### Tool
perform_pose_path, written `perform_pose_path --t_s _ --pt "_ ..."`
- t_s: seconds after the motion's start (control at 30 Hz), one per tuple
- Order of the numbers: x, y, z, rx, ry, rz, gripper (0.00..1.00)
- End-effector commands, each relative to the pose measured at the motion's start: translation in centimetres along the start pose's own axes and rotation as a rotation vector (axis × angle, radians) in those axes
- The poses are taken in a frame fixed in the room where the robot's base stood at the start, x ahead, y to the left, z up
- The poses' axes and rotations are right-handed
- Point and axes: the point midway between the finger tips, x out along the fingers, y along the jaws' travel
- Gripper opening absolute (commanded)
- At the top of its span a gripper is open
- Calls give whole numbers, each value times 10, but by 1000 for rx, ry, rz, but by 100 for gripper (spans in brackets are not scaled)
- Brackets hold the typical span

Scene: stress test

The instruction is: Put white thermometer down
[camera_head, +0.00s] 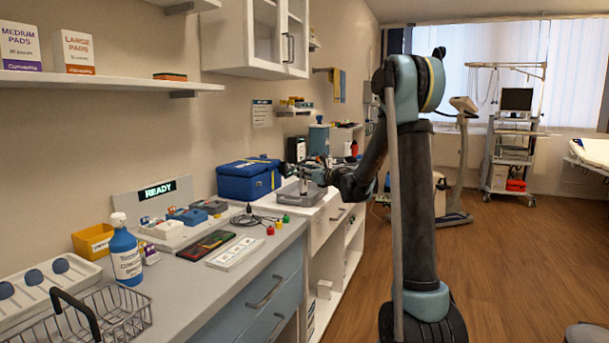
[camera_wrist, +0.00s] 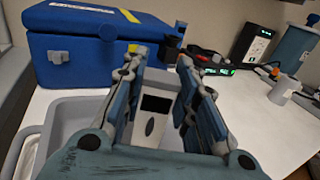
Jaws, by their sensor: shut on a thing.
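The white thermometer (camera_wrist: 150,127), with a dark screen and a dark oval button, sits between the fingers of my gripper (camera_wrist: 160,62) in the wrist view. My gripper is shut on it. They are over a grey tray (camera_wrist: 62,125) on the white counter. Whether the thermometer touches the tray floor cannot be told. In the head view my gripper (camera_head: 308,172) is above the same grey tray (camera_head: 291,199), and the thermometer is too small to make out clearly there.
A blue cooler box (camera_wrist: 90,45) stands right behind the tray. A black box (camera_wrist: 252,43), a teal canister (camera_wrist: 292,48) and a small white bottle (camera_wrist: 284,91) stand to the right. Bare white counter (camera_wrist: 265,128) lies right of the tray.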

Motion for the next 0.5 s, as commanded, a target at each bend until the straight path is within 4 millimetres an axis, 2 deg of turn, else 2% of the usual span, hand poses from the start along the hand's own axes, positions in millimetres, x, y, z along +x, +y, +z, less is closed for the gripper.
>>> perform_pose_path --t_s 0.1,0.13,0.2,0.5 --pt "0 0 -2 0 0 0 0" --pt "0 0 -2 0 0 0 31" --pt "0 0 -1 0 0 0 47" --pt "0 0 -1 0 0 1 47"
